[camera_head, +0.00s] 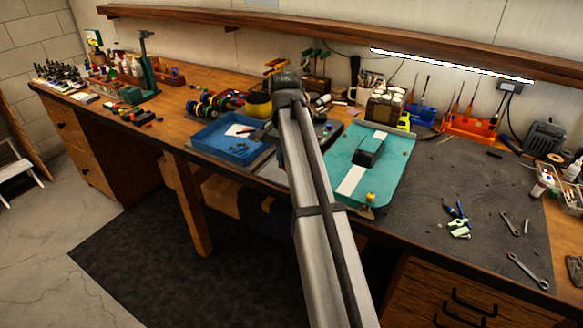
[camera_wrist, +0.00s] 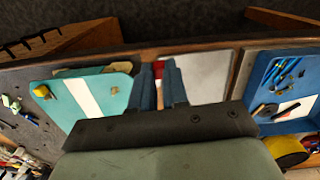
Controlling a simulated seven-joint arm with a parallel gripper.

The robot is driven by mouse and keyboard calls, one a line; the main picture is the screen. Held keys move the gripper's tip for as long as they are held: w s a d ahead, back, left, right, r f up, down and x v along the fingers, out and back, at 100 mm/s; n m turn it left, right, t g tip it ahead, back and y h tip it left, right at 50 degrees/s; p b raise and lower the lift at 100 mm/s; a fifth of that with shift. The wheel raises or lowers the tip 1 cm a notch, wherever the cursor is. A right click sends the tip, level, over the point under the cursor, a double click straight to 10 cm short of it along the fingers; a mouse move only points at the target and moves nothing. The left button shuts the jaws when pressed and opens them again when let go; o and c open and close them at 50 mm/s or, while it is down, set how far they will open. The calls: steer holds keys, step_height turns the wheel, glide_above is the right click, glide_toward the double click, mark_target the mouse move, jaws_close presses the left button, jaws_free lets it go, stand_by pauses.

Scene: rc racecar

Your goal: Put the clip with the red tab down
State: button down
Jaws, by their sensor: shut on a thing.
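My gripper (camera_wrist: 160,72) shows in the wrist view with its two dark blue fingers close together. The gripper is over a pale grey panel (camera_wrist: 205,76) that lies between the teal board and the blue tray. I cannot tell how far the clip is above the panel. In the head view my arm hides the clip and the fingers.
The teal board (camera_head: 396,172) with a white stripe carries a black block (camera_head: 369,151). The blue tray (camera_head: 212,145) holds papers and small tools. A yellow roll (camera_head: 258,104) stands behind the tray. Wrenches (camera_head: 527,270) lie on the dark mat (camera_head: 430,210) at right.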

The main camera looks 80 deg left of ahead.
glide_above(279, 178)
step_height(279, 178, down, 10)
steer(key=shift+r, duration=0.25)
steer(key=shift+d+f, duration=0.1)
steer(key=shift+f, duration=0.05)
stand_by(0.4)
steer(key=c, duration=1.1)
jaws_free()
steer(key=shift+r, duration=0.2)
step_height(279, 178, up, 12)
